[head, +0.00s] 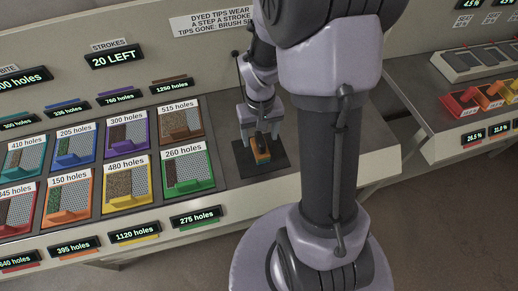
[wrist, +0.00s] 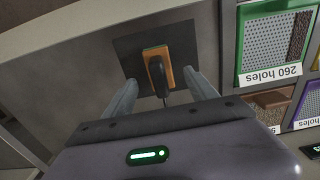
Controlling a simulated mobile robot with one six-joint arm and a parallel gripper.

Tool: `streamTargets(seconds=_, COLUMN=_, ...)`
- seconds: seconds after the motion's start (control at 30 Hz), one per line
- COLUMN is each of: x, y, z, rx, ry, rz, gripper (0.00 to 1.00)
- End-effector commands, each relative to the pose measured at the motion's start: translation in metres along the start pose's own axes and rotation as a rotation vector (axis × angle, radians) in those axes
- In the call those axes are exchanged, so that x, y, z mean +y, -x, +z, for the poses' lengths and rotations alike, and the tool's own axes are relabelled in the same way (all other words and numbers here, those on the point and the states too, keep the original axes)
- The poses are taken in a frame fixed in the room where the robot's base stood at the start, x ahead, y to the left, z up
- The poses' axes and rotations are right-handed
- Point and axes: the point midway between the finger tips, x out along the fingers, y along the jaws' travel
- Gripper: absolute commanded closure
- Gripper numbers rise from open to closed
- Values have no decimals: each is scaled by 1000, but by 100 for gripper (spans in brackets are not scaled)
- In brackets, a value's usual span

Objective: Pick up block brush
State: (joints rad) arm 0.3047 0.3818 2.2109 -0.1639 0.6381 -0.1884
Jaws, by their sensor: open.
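The block brush (head: 262,157) is a small orange-brown block with a black handle on top. It sits on a dark square mat (head: 281,168) at the right end of the console. In the wrist view the brush (wrist: 149,53) lies on the mat (wrist: 185,38), at the top middle. My gripper (head: 260,143) is open and points down at the brush. In the wrist view its two fingers (wrist: 161,79) stand apart, to the left and right of the brush's near end, with gaps. I cannot tell how high the fingertips are above the mat.
Coloured trays with perforated plates stand left of the mat; the green 260-holes tray (head: 188,170) is nearest. A sloped panel with displays (head: 115,57) rises behind. The console top around the mat is clear.

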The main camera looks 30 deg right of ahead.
Motion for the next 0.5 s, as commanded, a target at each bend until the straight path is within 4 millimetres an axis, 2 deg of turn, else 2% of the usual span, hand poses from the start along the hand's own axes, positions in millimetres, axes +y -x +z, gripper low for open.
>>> streamTargets(seconds=0.03, x=0, y=-9, z=0, rx=0, ry=0, rz=0, gripper=34)
streamTargets(seconds=0.17, x=0, y=-18, z=0, rx=0, ry=0, rz=0, gripper=34)
streamTargets(seconds=0.4, x=-1, y=-63, z=2, rx=-1, ry=0, rz=0, gripper=34)
streamTargets(seconds=0.5, x=-1, y=-65, z=2, rx=1, ry=0, rz=0, gripper=34)
